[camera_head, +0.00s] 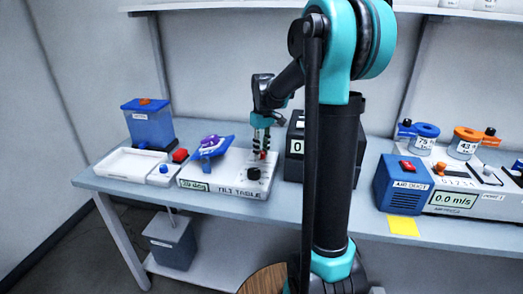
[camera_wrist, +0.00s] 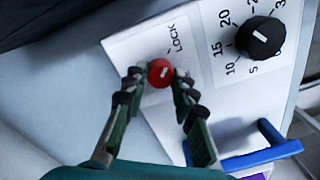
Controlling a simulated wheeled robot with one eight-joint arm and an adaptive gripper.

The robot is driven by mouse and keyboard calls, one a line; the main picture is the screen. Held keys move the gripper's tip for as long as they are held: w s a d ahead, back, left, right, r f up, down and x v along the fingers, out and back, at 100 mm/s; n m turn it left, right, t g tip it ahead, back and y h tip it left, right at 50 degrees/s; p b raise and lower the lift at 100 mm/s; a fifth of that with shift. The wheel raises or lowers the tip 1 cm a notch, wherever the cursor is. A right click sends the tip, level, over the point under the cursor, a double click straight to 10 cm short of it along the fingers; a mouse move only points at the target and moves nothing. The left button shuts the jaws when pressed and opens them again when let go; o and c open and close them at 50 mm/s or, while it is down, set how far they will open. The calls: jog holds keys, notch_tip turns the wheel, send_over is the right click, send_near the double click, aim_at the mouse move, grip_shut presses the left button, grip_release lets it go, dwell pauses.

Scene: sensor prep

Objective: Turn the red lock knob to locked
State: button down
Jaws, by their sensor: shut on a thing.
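The red lock knob (camera_wrist: 160,72) is on a white panel beside the printed word LOCK in the wrist view. A short white mark shows on its face. My gripper (camera_wrist: 158,82) has one finger on each side of the knob and is shut on it. In the head view, my gripper (camera_head: 262,142) points down over the right rear of the tilt table unit (camera_head: 222,190), and the red knob (camera_head: 263,155) shows small between the fingertips.
A black dial (camera_wrist: 260,38) with numbers sits near the knob. A blue tilting platform (camera_head: 213,146) is to the left. A black box with a display (camera_head: 294,148) stands close on the right. A blue-lidded container (camera_head: 149,122) and a white tray (camera_head: 130,163) are farther left.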

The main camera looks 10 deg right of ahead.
aim_at(263, 152)
jog(key=c, duration=1.2)
grip_release()
jog(key=shift+r, duration=0.1)
jog(key=r, duration=1.2)
jog(key=shift+w+d, duration=0.15)
jog(key=shift+d, duration=0.1)
jog(key=shift+f, duration=0.1)
